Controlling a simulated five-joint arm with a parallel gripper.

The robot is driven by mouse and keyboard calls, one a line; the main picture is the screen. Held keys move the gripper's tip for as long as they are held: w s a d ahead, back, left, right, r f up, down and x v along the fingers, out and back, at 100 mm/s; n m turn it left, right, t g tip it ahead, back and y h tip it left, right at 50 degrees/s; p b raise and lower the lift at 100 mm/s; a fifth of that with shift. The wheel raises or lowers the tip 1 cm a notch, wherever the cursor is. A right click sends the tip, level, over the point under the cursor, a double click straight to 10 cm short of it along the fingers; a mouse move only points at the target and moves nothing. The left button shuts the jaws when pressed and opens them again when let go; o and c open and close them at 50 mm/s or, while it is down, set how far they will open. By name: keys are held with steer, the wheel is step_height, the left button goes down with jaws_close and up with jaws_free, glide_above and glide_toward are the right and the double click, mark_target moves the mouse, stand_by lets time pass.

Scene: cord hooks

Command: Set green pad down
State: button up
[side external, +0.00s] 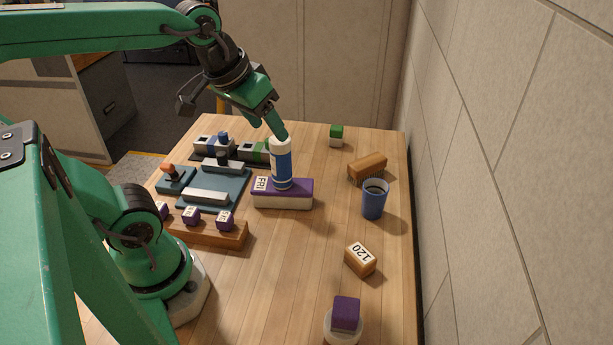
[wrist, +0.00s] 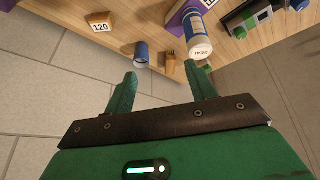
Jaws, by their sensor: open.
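A small block with a green top and white lower part (side external: 336,135), the likeliest green pad, sits at the far edge of the table. In the wrist view a bit of green (wrist: 206,68) shows beside the right finger, mostly hidden. My gripper (side external: 275,124) is open, above the table's far half, close to the white cap of a blue bottle (side external: 281,165) in the picture. In the wrist view nothing is between my fingers (wrist: 161,84). The gap to the bottle cannot be judged.
The bottle stands on a purple and white FRI box (side external: 297,194). A rack with green and blue parts (wrist: 250,17) is behind-left.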

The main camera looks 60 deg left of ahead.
steer(key=shift+s+d+f+m, duration=0.2)
steer(key=shift+s+f+m, duration=0.4)
steer(key=shift+s, duration=0.2)
steer(key=shift+s+d+f+m, duration=0.15)
steer(key=shift+s+f+m, duration=0.4)
steer(key=shift+s, duration=0.2)
